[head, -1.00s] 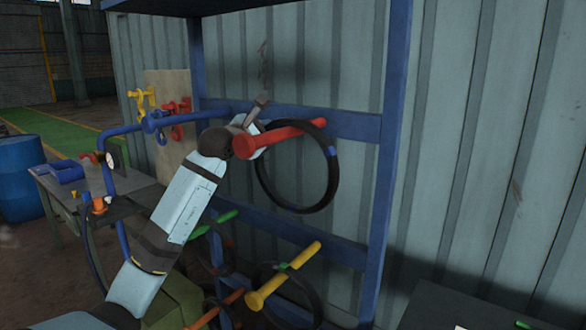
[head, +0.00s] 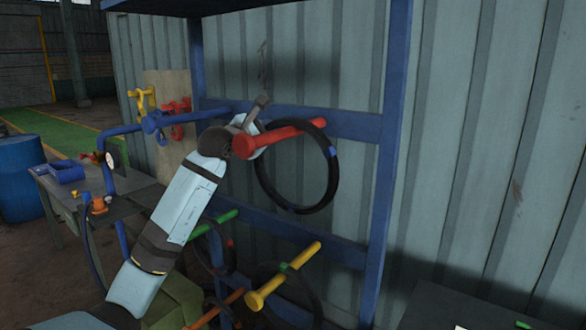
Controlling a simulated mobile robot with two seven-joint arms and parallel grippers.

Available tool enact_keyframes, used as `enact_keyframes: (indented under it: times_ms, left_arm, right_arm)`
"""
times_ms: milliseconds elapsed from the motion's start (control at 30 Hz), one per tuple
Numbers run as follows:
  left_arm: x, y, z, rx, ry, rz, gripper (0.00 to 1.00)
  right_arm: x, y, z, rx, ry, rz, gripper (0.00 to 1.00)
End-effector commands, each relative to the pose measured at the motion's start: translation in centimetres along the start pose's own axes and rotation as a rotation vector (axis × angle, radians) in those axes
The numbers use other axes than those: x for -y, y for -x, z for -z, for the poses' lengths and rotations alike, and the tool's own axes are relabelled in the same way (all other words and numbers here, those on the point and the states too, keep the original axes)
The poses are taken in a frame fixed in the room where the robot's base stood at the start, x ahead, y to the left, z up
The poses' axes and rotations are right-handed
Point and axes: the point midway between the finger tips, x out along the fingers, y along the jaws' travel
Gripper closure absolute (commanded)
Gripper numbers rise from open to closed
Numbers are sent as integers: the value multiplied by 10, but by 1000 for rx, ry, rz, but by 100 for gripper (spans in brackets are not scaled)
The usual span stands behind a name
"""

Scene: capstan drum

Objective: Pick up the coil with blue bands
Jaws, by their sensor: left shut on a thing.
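The coil with blue bands (head: 334,180) is a black ring hanging on the red peg (head: 275,137) of the blue rack. One blue band shows on its right side. My left arm reaches up from the lower left, and my left gripper (head: 258,118) is at the red peg, by the coil's upper left. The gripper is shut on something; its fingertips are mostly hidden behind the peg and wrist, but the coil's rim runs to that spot. My right gripper is not in view.
Below, a yellow peg (head: 285,275) holds another dark coil with a green band, and a green peg (head: 215,223) holds one with a red band. An orange peg (head: 215,310) is lower. A workbench (head: 70,190) and blue barrel (head: 22,178) stand left.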

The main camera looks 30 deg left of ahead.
Motion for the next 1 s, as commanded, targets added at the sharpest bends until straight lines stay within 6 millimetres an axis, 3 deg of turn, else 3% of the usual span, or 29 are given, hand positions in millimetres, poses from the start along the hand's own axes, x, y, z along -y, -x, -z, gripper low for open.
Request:
enact_keyframes:
  times_ms: [467,1000]
  left_arm:
    - [-9,1,-9,4,0,-5,100]
    - [-62,1,-61,5,1,-6,100]
  right_arm:
    - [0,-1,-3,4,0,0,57]
    - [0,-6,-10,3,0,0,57]
